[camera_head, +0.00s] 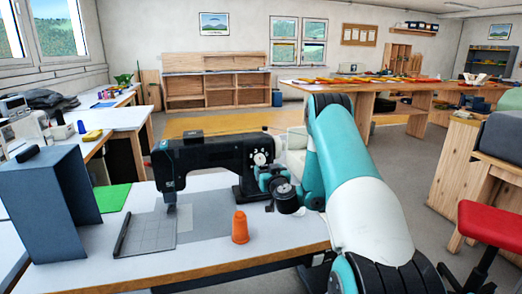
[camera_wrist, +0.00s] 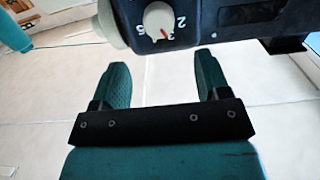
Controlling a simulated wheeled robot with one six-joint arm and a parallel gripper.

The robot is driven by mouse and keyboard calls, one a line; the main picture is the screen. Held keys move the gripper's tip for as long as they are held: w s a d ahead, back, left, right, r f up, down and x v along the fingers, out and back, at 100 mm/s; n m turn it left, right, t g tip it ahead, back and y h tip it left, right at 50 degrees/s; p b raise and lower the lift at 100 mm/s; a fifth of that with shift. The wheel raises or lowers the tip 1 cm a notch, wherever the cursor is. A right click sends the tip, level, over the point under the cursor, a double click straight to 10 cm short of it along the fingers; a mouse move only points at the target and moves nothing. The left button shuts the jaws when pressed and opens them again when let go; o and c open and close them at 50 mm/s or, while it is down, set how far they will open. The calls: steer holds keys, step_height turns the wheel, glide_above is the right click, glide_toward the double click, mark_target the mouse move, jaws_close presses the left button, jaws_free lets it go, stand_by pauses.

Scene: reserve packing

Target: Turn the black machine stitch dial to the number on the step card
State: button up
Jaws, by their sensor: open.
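The black sewing machine (camera_head: 212,156) stands on the white worktable. Its stitch dial (camera_head: 260,157) is a small round white face on the right-hand column; the dial also shows at the top of the wrist view (camera_wrist: 157,18). There a red mark points down and slightly right, close to a partly hidden numeral that looks like 3; a 2 is to the right and a 5 or 6 to the left. My gripper (camera_head: 266,179) is just below the dial, open and empty. Its two teal fingers (camera_wrist: 163,78) are apart, short of the dial. I cannot make out a step card.
A gridded grey plate (camera_head: 148,236) and a green mat (camera_head: 113,198) lie to the left, beside a blue-grey box-like stand (camera_head: 40,210). A red stool (camera_head: 494,232) is at the right.

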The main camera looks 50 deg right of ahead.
mark_target(261, 160)
steer(key=p+x, duration=0.2)
steer(key=p, duration=0.2)
steer(key=p+x, duration=0.1)
steer(key=p, duration=0.4)
steer(key=shift+w+d+r, duration=0.15)
steer(key=shift+w+r, duration=0.05)
steer(key=shift+w, duration=0.2)
steer(key=shift+p+x, duration=1.85)
steer(key=shift+x, duration=0.45)
steer(key=shift+d+f, duration=0.15)
steer(key=shift+f, duration=0.05)
steer(key=shift+s, duration=0.1)
steer(key=c, duration=0.9)
